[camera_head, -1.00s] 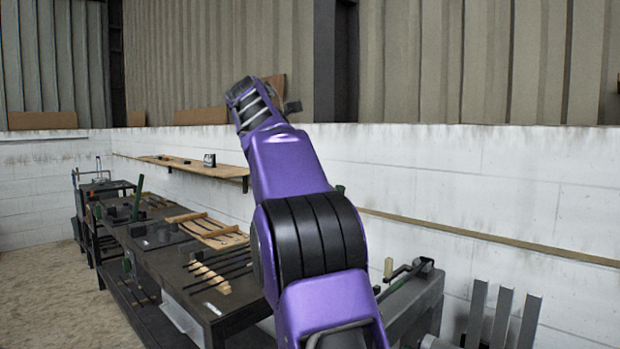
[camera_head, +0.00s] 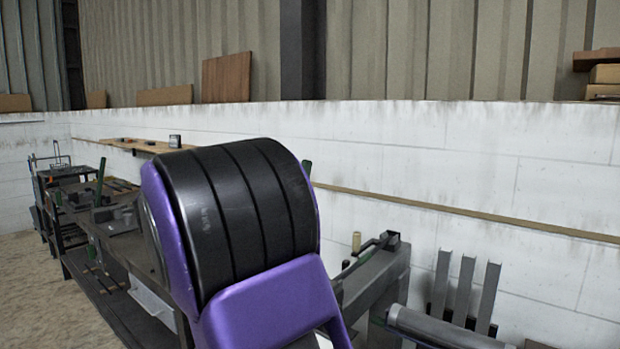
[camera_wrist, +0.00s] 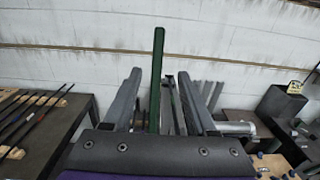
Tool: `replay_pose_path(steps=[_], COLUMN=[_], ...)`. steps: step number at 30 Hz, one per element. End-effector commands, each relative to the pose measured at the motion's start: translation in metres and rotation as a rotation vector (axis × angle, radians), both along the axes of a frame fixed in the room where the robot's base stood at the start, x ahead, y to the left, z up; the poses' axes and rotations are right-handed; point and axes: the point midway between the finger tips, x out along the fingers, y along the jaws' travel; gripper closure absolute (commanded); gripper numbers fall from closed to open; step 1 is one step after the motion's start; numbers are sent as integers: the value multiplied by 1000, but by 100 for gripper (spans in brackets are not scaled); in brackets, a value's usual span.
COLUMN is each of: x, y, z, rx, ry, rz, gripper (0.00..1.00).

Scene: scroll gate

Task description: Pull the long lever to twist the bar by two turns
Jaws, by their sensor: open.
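A long green lever (camera_wrist: 156,75) stands upright in the wrist view, seen between the two fingers of my gripper (camera_wrist: 158,76). The fingers are apart, and I see nothing clamped between them. I cannot tell how far beyond the fingers the lever is. In the head view only a short green tip (camera_head: 307,165), likely of the same lever, shows beside my purple arm. My arm hides the rest, and my gripper is out of that view. I cannot clearly make out the bar.
A grey machine (camera_head: 372,278) with a crank and pale knob (camera_head: 356,241) stands right of my arm. Grey upright plates (camera_head: 464,290) and a grey cylinder (camera_head: 440,328) are further right. A dark workbench (camera_head: 120,262) is at left. A white wall (camera_head: 450,150) runs behind.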

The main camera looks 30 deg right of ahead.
Motion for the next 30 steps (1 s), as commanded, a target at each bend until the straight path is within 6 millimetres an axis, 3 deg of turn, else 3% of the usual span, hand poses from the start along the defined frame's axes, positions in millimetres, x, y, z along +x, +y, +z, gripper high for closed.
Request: replay_pose_path(steps=[4, 8, 24, 30], x=[2, 7, 46, 56], y=[-2, -19, -127, -152], z=[-2, -2, -2, -2], rx=[-16, -16, -15, -15], ry=[-8, -7, -4, -5], rz=[20, 15, 14, 16], gripper=[43, 43, 43, 43])
